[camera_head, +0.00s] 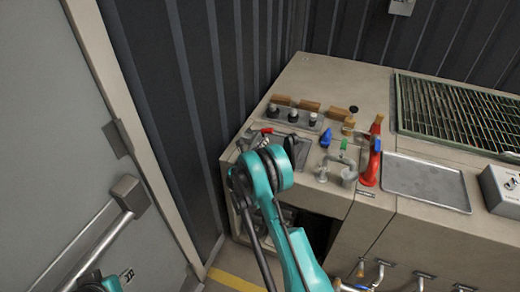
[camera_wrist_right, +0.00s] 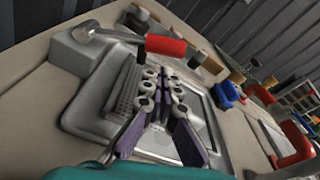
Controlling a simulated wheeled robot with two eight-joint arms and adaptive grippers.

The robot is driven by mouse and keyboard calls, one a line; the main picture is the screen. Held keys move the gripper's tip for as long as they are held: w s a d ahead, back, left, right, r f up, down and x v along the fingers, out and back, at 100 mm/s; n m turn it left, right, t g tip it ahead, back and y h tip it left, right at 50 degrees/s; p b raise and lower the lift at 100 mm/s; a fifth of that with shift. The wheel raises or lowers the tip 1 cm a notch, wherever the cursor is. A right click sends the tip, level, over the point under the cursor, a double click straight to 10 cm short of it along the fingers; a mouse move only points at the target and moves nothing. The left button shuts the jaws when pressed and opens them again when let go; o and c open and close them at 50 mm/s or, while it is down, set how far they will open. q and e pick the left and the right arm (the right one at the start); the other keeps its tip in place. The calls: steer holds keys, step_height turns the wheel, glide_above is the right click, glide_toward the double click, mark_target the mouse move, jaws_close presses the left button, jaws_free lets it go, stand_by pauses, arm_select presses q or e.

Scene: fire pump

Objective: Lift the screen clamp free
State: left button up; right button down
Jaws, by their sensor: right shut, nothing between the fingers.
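The screen clamp appears to be the metal lever with a red grip (camera_wrist_right: 166,46), lying across the top edge of a grey housing in the right wrist view. Its red grip also shows small in the head view (camera_head: 267,130). My right gripper (camera_wrist_right: 162,78) is shut and empty over the grey housing's screen and tray (camera_wrist_right: 102,62). Its fingertips are below the red grip in the picture and do not hold it. In the head view my right arm covers most of the housing and the gripper. My left gripper is not in view.
Right of the housing are blue handles (camera_head: 326,138), a green pipe fitting (camera_head: 341,160) and a red lever (camera_head: 371,165). A row of black knobs (camera_head: 293,115) stands behind. A metal tray (camera_head: 428,182) and a grating (camera_head: 455,110) lie further right. A ribbed wall (camera_head: 215,70) is close on the left.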

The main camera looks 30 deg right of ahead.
mark_target(266, 131)
steer(key=shift+b+x, duration=0.35)
steer(key=shift+x, duration=1.5)
steer(key=shift+r, duration=0.1)
steer(key=shift+w+a+r+n, duration=0.1)
steer(key=shift+r+n, duration=0.25)
steer(key=shift+n, duration=0.05)
steer(key=shift+w+a+r+n+h, duration=0.1)
steer(key=shift+w+r+n+h, duration=0.05)
steer(key=shift+r+n, duration=0.4)
steer(key=shift+w+a+r+n+h, duration=0.1)
steer(key=shift+w+r+n+h, duration=0.05)
steer(key=shift+r+n, duration=0.4)
steer(key=w+a+r, duration=0.4)
steer(key=w+r, duration=0.1)
steer(key=shift+w+a+r, duration=0.2)
steer(key=shift+a+r, duration=0.15)
steer(key=shift+w+a+r+p, duration=0.1)
steer(key=shift+a+p, duration=0.05)
steer(key=shift+p, duration=0.15)
steer(key=shift+a, duration=0.1)
